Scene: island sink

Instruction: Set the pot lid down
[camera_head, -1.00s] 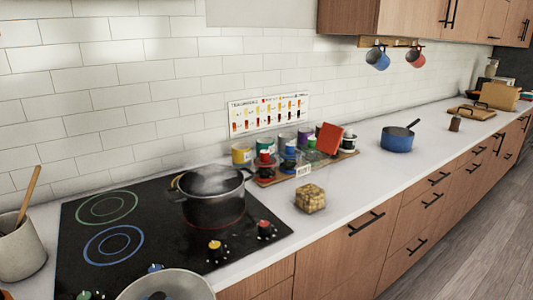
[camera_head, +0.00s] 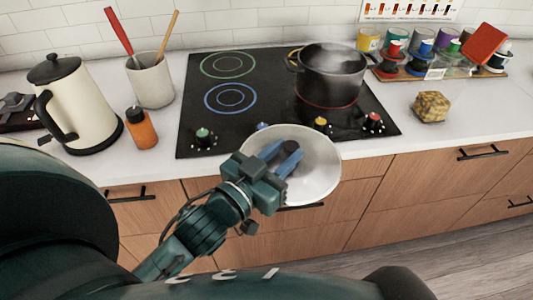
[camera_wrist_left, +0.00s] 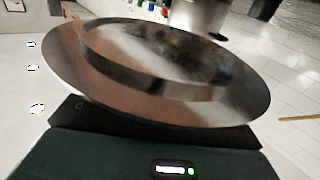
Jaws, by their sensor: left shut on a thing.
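The pot lid (camera_head: 318,168) is a round, pale metal disc. In the head view it is in front of the cooktop, over the counter's front edge and the drawer fronts. My left gripper (camera_head: 285,158) is shut on it, with the blue-grey fingers across its left part. The lid also fills the upper left wrist view (camera_wrist_left: 160,105), where its wide metal rim shows and its grip is hidden. A dark steaming pot (camera_head: 333,80) stands uncovered on the right back of the cooktop. My right gripper is not in view.
The black cooktop (camera_head: 230,125) has knobs along its front and two free rings at left. A woven cube (camera_head: 431,106) and spice jars are right; counter between cube and cooktop is clear.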

